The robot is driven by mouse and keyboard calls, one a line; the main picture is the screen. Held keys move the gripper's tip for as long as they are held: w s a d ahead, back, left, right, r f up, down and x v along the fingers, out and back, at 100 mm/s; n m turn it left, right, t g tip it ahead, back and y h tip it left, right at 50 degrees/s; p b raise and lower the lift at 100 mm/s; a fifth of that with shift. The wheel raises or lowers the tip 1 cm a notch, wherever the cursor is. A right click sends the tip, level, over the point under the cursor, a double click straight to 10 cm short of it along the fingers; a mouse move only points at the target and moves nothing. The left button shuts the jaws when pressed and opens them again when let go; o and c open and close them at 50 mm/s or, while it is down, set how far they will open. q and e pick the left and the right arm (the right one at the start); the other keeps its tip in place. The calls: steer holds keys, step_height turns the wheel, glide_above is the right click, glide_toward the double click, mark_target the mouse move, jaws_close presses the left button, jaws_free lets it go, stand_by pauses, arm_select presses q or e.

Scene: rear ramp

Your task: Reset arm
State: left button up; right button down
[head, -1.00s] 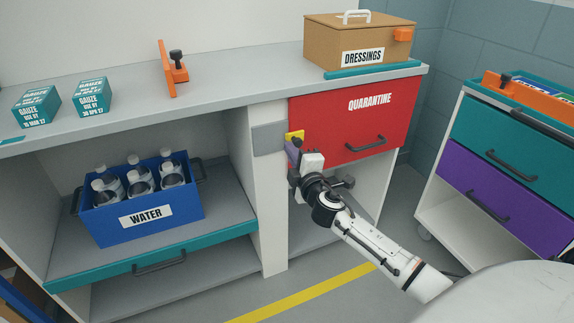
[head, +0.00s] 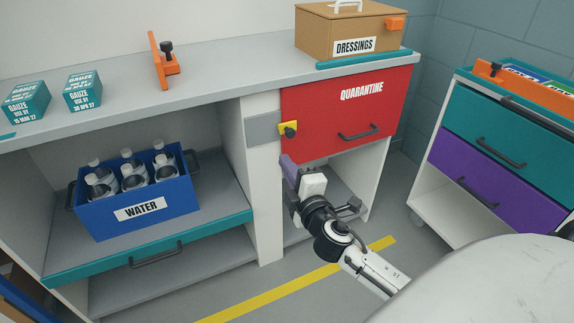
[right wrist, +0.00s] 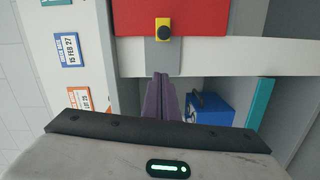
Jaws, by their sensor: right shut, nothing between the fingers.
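My right arm reaches in from the lower right in the head view. Its gripper (head: 288,168), with purple fingers, is below the left end of the red QUARANTINE drawer (head: 345,112), which is closed. The fingers are shut and empty, and the right wrist view shows them together (right wrist: 160,97). A yellow latch with a black knob (head: 288,129) sits at the drawer's left edge, above the fingertips and apart from them. It also shows in the right wrist view (right wrist: 163,29). My left gripper is not in view.
A blue WATER crate (head: 136,205) of bottles stands on the teal-edged shelf at left. Gauze boxes (head: 83,92), an orange bracket (head: 163,62) and a DRESSINGS box (head: 348,32) stand on the counter. A drawer cart (head: 500,150) stands at right. Floor lies open in front.

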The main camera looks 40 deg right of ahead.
stand_by(0.3)
steer(key=s+a+f+m+g+y+p, duration=0.4)
steer(key=s+a+f, duration=0.3)
steer(key=s+a, duration=0.4)
steer(key=s+a+f+m+g+y+p, duration=0.4)
steer(key=s+a+f+m+p, duration=0.1)
steer(key=s+a, duration=0.6)
step_height(320, 180, down, 3)
steer(key=shift+s+a+r+m, duration=0.1)
steer(key=shift+s+a+m, duration=0.15)
steer(key=shift+s+m, duration=0.55)
